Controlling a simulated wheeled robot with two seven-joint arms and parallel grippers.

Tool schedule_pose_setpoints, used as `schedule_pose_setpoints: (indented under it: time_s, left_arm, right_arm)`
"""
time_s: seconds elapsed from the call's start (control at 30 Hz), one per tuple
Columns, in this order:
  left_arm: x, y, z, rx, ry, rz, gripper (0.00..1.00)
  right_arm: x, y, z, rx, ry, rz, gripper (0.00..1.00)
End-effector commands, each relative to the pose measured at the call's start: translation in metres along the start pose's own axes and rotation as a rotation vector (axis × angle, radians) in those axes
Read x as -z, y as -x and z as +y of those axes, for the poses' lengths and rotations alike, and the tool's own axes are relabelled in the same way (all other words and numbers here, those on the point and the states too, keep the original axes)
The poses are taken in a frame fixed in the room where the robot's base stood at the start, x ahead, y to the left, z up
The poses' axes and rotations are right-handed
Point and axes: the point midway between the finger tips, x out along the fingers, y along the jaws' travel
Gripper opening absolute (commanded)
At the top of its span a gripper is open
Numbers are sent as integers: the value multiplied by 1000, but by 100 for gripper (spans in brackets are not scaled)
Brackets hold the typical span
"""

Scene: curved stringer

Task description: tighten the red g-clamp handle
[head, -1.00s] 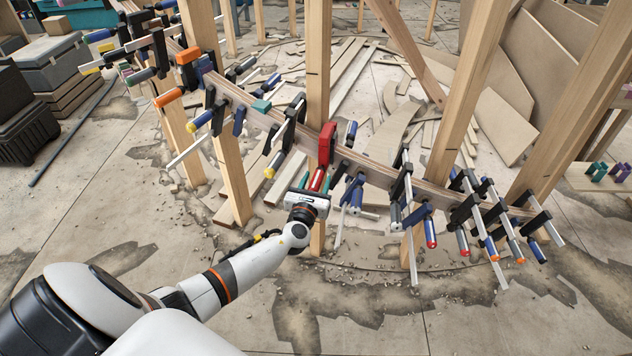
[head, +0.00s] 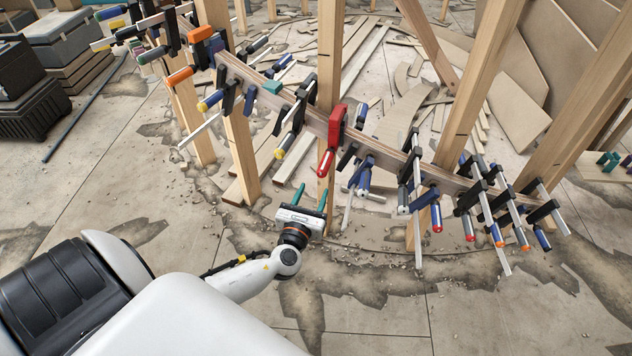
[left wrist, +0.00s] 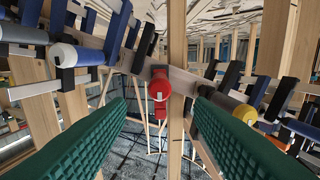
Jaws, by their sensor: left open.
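The red g-clamp (head: 336,128) sits on the curved wooden stringer (head: 372,158) beside an upright post. Its red handle (head: 325,164) hangs below the stringer, pointing toward me. In the left wrist view the red handle (left wrist: 160,86) shows nearly end-on, centred beyond the fingers. My left gripper (head: 311,195) is open with green fingers spread, below and in front of the handle and apart from it. Its fingers frame both sides of the left wrist view (left wrist: 158,118), with nothing between them. My right gripper is not in view.
Several bar clamps with blue, yellow, orange and red-ended handles line the stringer on both sides, such as a blue one (head: 363,178) close to the right. Wooden posts (head: 241,150) stand along it. The floor in front (head: 380,305) is clear except for scraps.

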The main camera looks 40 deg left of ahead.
Motion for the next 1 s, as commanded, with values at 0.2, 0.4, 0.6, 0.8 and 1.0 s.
schedule_pose_setpoints:
  time_s: [0.2,0.4,0.6,0.8,1.0]
  left_arm:
    - [0,3,0,0,0,1,48]
    - [0,4,0,0,0,0,48]
    - [0,18,0,-1,0,-3,48]
    - [0,33,0,0,0,-1,48]
    - [0,33,0,0,1,0,48]
  right_arm:
    - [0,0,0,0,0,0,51]
    - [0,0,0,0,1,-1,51]
    - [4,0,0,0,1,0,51]
    - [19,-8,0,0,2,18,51]
    - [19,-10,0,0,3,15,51]
